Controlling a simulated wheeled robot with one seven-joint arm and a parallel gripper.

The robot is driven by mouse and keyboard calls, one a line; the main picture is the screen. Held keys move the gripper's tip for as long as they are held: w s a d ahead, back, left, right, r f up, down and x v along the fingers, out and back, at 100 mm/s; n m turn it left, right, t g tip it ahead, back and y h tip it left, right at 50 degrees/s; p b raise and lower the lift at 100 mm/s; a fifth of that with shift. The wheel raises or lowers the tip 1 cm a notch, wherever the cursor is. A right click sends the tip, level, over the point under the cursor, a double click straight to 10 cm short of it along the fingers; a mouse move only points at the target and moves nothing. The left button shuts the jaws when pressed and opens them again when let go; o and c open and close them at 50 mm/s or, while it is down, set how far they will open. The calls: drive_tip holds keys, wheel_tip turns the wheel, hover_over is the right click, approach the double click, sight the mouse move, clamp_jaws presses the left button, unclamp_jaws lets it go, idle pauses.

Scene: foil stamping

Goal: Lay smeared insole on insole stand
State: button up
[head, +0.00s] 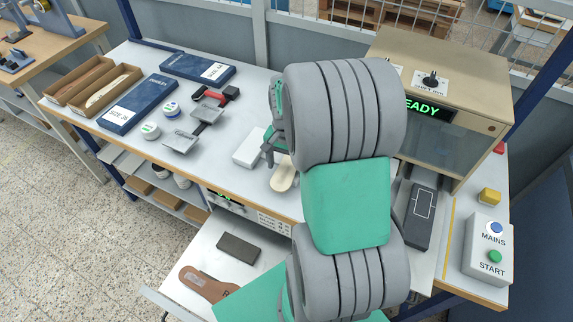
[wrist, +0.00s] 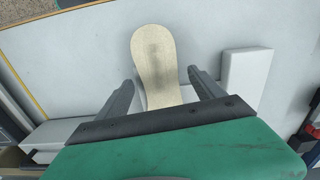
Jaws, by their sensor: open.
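A pale beige insole (wrist: 153,52) with a faint grey patch lies flat in the wrist view, and its rounded end points away from me. It also shows in the head view (head: 284,175), partly hidden by my arm. My gripper (wrist: 160,80) is open, with one finger on each side of the insole's narrower part and a gap at both sides. In the head view my gripper (head: 272,150) is mostly hidden behind my wrist. A white edge shows under the insole between the fingers; I cannot tell whether it is the insole stand.
A white block (wrist: 246,80) stands close right of my gripper in the wrist view. A machine (head: 455,85) reading READY and a control box (head: 487,250) stand on the right. Size boxes (head: 138,104), jars and tools fill the bench's left. A brown insole (head: 210,284) lies lower front.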

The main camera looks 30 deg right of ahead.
wheel_tip(320, 180, up, 8)
drive_tip(key=b, duration=0.1)
idle(0.4)
drive_tip(key=shift+f, duration=0.1)
